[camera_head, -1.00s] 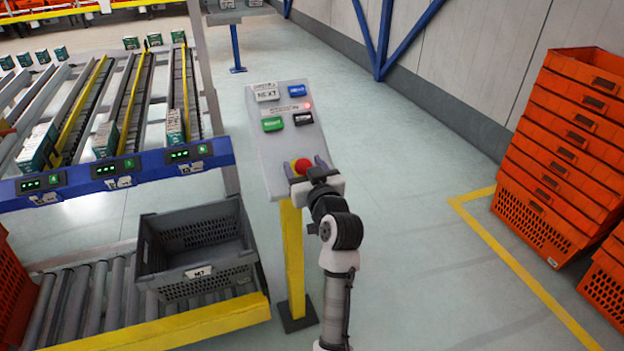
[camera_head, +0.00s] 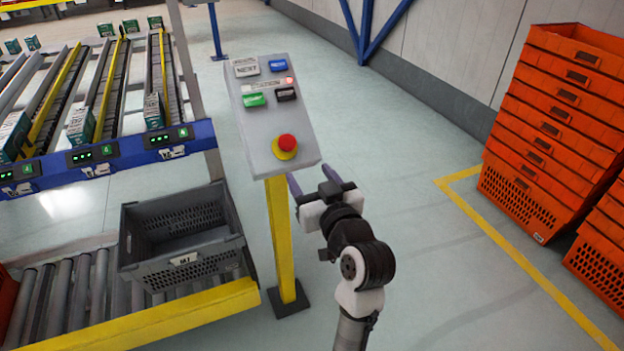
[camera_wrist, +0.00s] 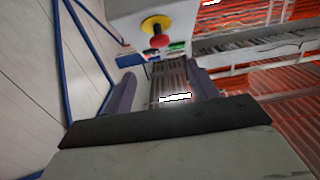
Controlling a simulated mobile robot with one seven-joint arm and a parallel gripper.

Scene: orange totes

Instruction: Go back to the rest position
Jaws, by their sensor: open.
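My gripper (camera_head: 312,182) is open and empty, just to the right of and below the control panel (camera_head: 268,110) in the head view. Its two purple fingers are apart and appear clear of the panel. In the wrist view my gripper (camera_wrist: 160,92) shows its fingers on both sides with nothing held between them. The red emergency button (camera_head: 287,142) on a yellow base sits at the panel's lower end. It also shows in the wrist view as a red button (camera_wrist: 159,41) beyond the fingers.
A yellow post (camera_head: 280,240) carries the panel. A grey crate (camera_head: 184,261) stands on the roller conveyor (camera_head: 85,290) at left. Flow racks with small boxes lie behind a blue beam (camera_head: 125,156). Stacked orange totes (camera_head: 545,150) stand at right. The floor between is clear.

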